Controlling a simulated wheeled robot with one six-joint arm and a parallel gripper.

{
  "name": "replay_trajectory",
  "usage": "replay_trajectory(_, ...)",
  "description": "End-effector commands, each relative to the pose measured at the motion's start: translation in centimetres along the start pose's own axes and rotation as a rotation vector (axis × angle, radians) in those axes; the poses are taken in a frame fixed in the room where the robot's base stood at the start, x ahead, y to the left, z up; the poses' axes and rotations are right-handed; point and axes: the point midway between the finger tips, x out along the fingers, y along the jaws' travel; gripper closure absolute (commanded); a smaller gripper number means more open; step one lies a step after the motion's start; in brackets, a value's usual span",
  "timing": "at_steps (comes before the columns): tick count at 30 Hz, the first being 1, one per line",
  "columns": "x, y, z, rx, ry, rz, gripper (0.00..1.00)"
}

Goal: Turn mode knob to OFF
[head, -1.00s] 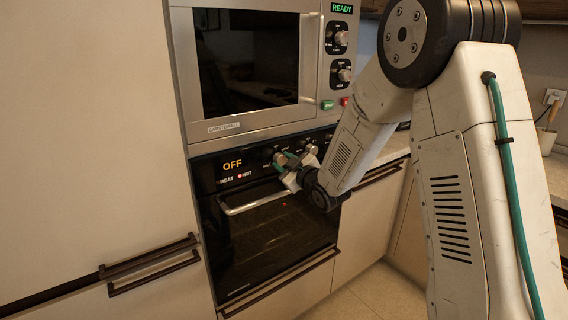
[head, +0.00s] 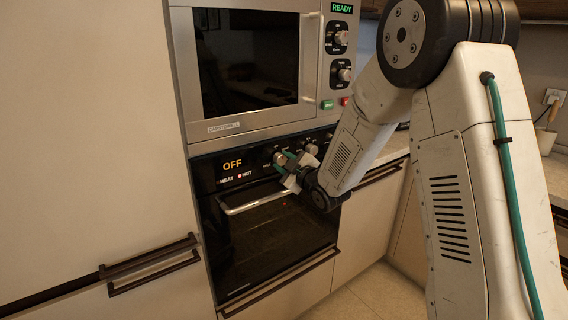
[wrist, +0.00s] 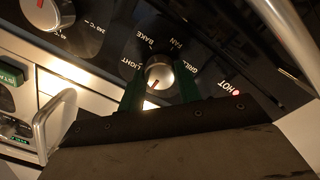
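The mode knob (wrist: 159,75) is a round silver knob with a red pointer line, on the oven's black panel. Its pointer is toward the lower side in the wrist view, away from BAKE and FAN. LIGHT and GRILL labels flank it; the label at the pointer is hidden by my gripper. My gripper (wrist: 160,88) has its green fingers on both sides of the knob, close against it. In the head view my gripper (head: 289,163) is at the oven panel and partly covers the knob (head: 279,158). The oven display (head: 232,165) reads OFF.
A second oven knob (head: 311,149) is to the right. The oven handle (head: 255,204) sticks out just below my gripper. The microwave (head: 250,65), reading READY, is above. A red HOT lamp (wrist: 236,93) is lit. Cupboard handles (head: 150,265) project at the left.

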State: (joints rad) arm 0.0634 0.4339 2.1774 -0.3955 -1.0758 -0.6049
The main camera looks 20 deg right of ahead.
Motion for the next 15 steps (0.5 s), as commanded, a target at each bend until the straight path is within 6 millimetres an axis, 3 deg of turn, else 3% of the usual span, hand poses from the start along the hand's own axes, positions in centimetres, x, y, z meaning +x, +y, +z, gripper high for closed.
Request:
replay_trajectory(1,-0.1,-0.2,0.2,0.001,-0.004,-0.004,0.55)
replay_trajectory(3,-0.1,-0.2,0.1,0.001,-0.004,-0.004,0.44)
replay_trajectory(11,-0.1,-0.1,0.0,0.001,-0.001,-0.002,0.44)
replay_trajectory(15,-1.4,0.0,0.0,0.001,-0.002,-0.002,0.44)
